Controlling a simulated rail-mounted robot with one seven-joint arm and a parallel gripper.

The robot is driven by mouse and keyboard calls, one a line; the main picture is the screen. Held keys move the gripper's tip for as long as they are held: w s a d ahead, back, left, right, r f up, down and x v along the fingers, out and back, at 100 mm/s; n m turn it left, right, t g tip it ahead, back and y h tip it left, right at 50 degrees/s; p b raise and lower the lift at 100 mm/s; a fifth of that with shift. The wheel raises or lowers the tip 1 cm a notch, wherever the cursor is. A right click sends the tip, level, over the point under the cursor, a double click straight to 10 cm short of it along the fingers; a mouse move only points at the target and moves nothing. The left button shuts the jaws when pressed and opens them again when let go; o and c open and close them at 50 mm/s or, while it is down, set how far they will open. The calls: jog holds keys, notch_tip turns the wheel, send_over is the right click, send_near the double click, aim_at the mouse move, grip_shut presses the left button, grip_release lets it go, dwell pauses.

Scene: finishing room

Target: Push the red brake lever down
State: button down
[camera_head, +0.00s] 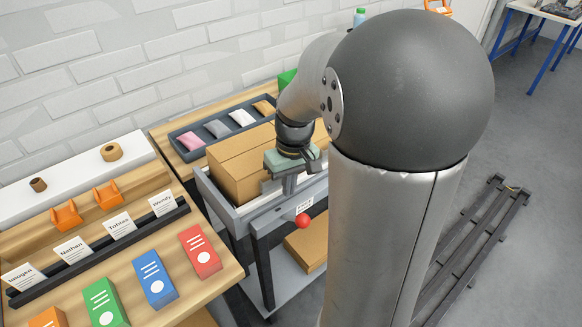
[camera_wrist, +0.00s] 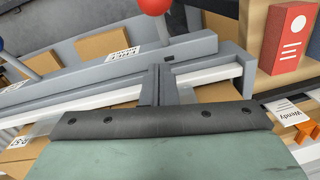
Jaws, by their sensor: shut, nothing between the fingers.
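The red brake lever knob (camera_head: 303,221) shows at the front of a grey-framed cart (camera_head: 228,216), just below a small white label (camera_head: 304,204). In the wrist view the red knob (camera_wrist: 155,5) is cut by the top edge, with part of a pale shaft beside it. My gripper (camera_head: 289,190) points down over the cart's front rail, above and slightly left of the knob, and apart from it. In the wrist view my gripper's shut fingers (camera_wrist: 160,85) reach up from the dark bar, with nothing between them. The lever's lower end is hidden.
A cardboard box (camera_head: 238,165) sits in the cart, and another box (camera_head: 304,250) lies below. A blue knob (camera_wrist: 1,43) shows at the wrist view's left edge. A wooden table with a red packet (camera_head: 199,251) stands left. My arm hides much of the right side.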

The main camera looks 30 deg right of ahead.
aim_at(308, 218)
jog(key=shift+s+f+p, duration=0.1)
jog(key=shift+s+f, duration=0.15)
jog(key=shift+s, duration=0.4)
jog(key=shift+s+f+p, duration=0.1)
jog(key=shift+s+f, duration=0.15)
jog(key=shift+s, duration=0.45)
jog(key=shift+s+f+p, duration=0.1)
jog(key=shift+s+f, duration=0.15)
jog(key=shift+s, duration=0.4)
jog(key=s+f+b, duration=0.3)
jog(key=shift+s+d+f, duration=0.1)
jog(key=shift+s+d, duration=0.15)
jog(key=shift+d, duration=0.05)
jog(key=shift+s, duration=0.15)
notch_tip(308, 218, up, 12)
jog(key=d+p, duration=0.1)
jog(key=p, duration=0.1)
jog(key=shift+w+d+r, duration=0.2)
jog(key=shift+w+d, duration=0.15)
jog(key=shift+w, duration=0.1)
